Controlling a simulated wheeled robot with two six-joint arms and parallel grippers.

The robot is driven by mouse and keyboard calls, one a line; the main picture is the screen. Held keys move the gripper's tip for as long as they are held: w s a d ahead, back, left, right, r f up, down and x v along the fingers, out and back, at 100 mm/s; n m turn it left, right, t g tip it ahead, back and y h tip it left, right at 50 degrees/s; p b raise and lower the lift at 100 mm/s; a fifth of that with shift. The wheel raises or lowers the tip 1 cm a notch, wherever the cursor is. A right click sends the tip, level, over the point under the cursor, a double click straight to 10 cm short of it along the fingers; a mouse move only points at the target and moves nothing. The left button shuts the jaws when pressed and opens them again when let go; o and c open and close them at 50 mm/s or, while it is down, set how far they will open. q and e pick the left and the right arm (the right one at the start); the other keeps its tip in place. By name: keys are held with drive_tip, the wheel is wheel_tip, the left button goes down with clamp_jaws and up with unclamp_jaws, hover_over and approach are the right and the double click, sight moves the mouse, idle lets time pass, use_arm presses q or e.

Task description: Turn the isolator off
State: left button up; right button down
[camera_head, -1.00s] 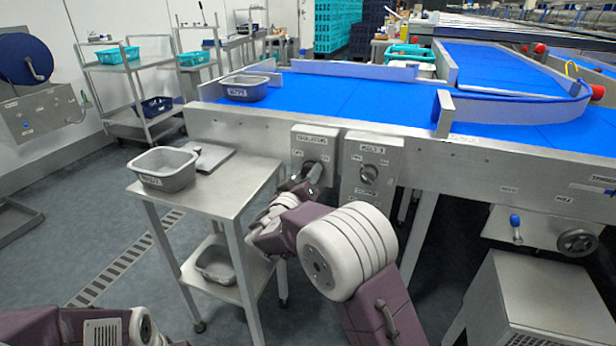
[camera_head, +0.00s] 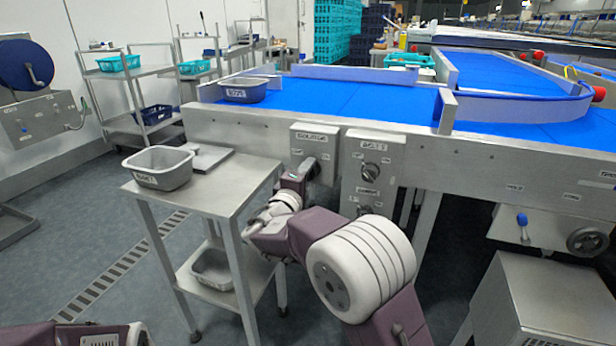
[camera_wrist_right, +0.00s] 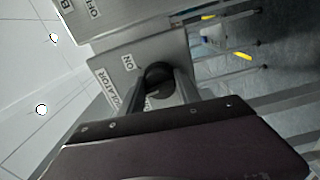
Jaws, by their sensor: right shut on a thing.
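The isolator is a grey box (camera_head: 312,142) with a dark rotary knob, mounted on the front of the blue conveyor. In the right wrist view the isolator box (camera_wrist_right: 122,62) shows an "ON" label and the black round knob (camera_wrist_right: 158,78). My right gripper (camera_head: 308,170) is at the knob, and its two fingers (camera_wrist_right: 160,92) sit on either side of it, shut on it. In the head view the knob is mostly hidden by the gripper. My left gripper is not visible; only part of my left arm shows at the bottom left.
A second control box (camera_head: 372,160) with a rotary switch stands just right of the isolator. A steel table (camera_head: 225,185) with a grey tub (camera_head: 160,168) is to the left. A conveyor (camera_head: 340,95) runs behind. A handwheel (camera_head: 586,240) is at the right.

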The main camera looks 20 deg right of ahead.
drive_tip(key=n, duration=0.3)
drive_tip(key=shift+n, duration=0.3)
drive_tip(key=shift+n+p, duration=0.8)
drive_tip(key=shift+n, duration=1.1)
drive_tip(key=c, duration=0.9)
unclamp_jaws()
drive_tip(key=shift+o, duration=0.2)
